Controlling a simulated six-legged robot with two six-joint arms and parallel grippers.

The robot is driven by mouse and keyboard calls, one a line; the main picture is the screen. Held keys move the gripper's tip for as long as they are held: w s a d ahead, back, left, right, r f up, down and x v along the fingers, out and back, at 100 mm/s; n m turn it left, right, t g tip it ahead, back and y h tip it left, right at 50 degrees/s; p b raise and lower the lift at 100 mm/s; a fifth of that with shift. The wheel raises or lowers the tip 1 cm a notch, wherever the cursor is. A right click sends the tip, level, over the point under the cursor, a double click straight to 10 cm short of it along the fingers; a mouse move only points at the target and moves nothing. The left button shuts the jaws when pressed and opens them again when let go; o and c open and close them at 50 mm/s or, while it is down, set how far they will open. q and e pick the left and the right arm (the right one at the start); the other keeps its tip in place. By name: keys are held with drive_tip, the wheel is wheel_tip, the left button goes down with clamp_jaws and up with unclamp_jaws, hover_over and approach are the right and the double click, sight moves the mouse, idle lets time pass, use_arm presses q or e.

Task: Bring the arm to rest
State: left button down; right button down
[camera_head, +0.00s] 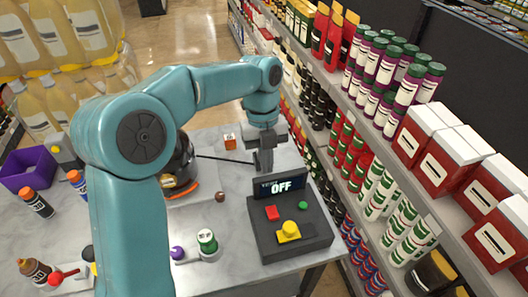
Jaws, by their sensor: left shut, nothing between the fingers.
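My left arm is teal and comes in from the lower left, bends high over the table and reaches down to the right. Its gripper (264,163) is shut and empty, pointing down just behind the display of the dark control box (265,243). I cannot tell whether the fingertips touch anything. The box carries a red button (272,213), a green button (303,205) and a yellow knob (289,230). A dark, rounded machine with an orange band (182,187) is partly hidden behind my arm. My right gripper is out of view.
The marble table (225,260) holds a green-capped bottle (207,241), an orange block (230,141), a small brown ball (220,196), a purple bin (28,169) and several bottles at left. A thin dark rod (222,158) runs near the gripper. Stocked shelves (375,125) stand close on the right.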

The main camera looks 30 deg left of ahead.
use_arm(q)
drive_tip(key=shift+v, duration=0.9)
drive_tip(key=shift+w+d, duration=0.1)
drive_tip(key=shift+w, duration=0.05)
